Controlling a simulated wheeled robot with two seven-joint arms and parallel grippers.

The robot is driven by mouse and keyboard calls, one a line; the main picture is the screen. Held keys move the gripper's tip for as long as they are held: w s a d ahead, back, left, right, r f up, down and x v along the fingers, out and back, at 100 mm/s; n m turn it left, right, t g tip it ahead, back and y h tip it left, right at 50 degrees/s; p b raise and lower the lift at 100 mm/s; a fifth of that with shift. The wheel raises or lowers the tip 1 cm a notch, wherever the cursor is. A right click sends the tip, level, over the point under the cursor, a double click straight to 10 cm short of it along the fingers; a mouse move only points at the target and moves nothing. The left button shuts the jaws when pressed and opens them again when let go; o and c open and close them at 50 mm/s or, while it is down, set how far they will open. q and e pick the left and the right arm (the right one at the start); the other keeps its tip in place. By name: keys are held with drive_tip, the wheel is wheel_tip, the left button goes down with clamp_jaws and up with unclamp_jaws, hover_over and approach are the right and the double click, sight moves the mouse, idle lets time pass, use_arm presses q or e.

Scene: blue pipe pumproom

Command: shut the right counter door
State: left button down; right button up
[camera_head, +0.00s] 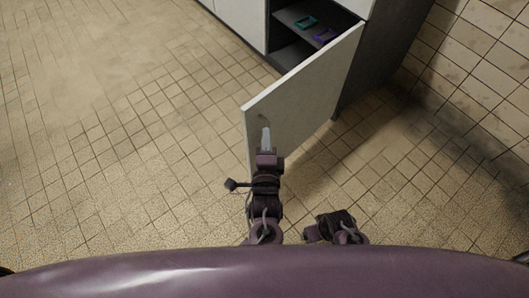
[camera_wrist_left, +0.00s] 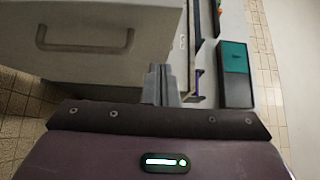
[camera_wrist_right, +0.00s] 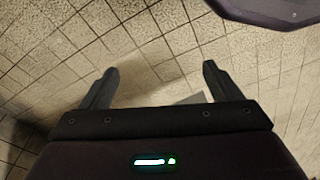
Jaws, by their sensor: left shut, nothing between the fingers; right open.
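The right counter door (camera_head: 305,95) is a pale panel standing wide open, swung out from the counter front.
The dark cabinet (camera_head: 285,52) is open, with a green item (camera_head: 306,22) and a purple item (camera_head: 325,36) on its shelf. A tiled wall (camera_head: 485,65) stands at the right. The tiled floor (camera_head: 120,130) at the left is clear.

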sight(256, 108)
use_arm(q)
drive_tip(key=w, duration=0.1)
drive_tip(key=w+a, duration=0.1)
drive_tip(key=w, duration=0.3)
drive_tip(key=shift+w+a, duration=0.15)
drive_tip(key=shift+a, duration=0.25)
drive_tip(key=shift+w+a, duration=0.4)
use_arm(e)
drive_tip(key=shift+w+a+r, duration=0.15)
drive_tip(key=shift+a+r, duration=0.05)
drive_tip(key=shift+r, duration=0.75)
